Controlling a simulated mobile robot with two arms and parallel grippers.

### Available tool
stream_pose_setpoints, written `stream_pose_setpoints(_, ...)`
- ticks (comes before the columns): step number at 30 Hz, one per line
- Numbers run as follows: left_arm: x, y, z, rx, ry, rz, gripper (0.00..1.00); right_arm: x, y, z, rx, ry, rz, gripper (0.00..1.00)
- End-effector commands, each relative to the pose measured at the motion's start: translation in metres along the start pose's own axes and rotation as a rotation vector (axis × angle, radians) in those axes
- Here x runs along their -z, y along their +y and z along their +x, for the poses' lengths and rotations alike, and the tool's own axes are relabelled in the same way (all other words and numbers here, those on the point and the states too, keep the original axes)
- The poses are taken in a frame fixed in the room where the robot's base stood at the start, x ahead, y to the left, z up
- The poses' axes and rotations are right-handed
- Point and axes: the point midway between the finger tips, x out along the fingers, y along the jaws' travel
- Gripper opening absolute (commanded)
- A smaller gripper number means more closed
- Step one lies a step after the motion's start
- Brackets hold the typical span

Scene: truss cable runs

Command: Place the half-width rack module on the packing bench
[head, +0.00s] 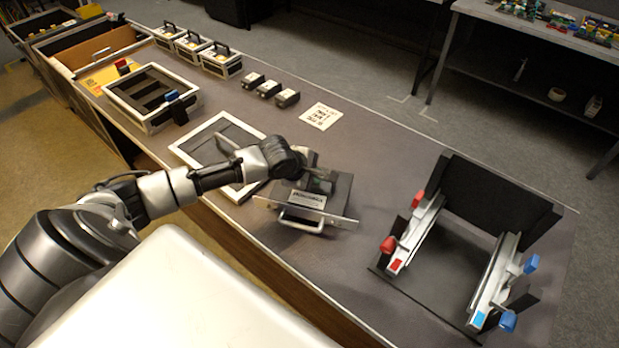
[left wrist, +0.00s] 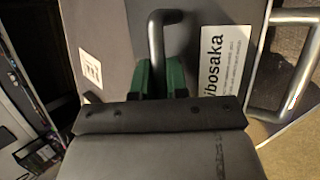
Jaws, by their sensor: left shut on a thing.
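The half-width rack module (head: 337,192) is a dark grey box with a pale front panel, a bow handle and a white label. It is over the middle of the packing bench (head: 380,150), front panel towards me; I cannot tell whether its underside touches the bench. My left gripper (head: 318,184) is on top of it. In the left wrist view the green-padded fingers (left wrist: 160,78) are shut on the module's dark top handle (left wrist: 156,40), beside the label (left wrist: 221,65). My right gripper is not in view.
A black stand with red and blue clamps (head: 500,200) is to the right. A white-rimmed frame (head: 190,148) lies close to the module's left. A tray (head: 150,95), small dark blocks (head: 268,89), handled cases (head: 195,48) and a printed card (head: 321,116) are farther back.

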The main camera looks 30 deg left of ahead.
Motion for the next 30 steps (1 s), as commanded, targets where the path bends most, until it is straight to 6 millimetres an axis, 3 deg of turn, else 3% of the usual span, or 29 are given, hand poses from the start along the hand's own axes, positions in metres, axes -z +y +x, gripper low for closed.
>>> stream_pose_setpoints(12, 0.011, -0.019, 0.032, -0.005, -0.003, 0.002, 0.0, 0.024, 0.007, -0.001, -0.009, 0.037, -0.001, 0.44)
stream_pose_setpoints(22, 0.011, -0.021, 0.034, -0.005, -0.004, 0.001, 0.0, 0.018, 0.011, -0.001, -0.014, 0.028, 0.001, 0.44)
stream_pose_setpoints(23, 0.012, -0.023, 0.035, -0.001, -0.002, 0.001, 0.17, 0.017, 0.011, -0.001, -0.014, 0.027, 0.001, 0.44)
stream_pose_setpoints(27, 0.012, -0.023, 0.035, -0.001, -0.002, 0.001, 0.39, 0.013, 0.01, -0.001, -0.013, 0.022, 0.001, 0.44)
stream_pose_setpoints(30, 0.012, -0.023, 0.035, -0.001, -0.001, 0.001, 0.4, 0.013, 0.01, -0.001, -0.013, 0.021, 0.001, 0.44)
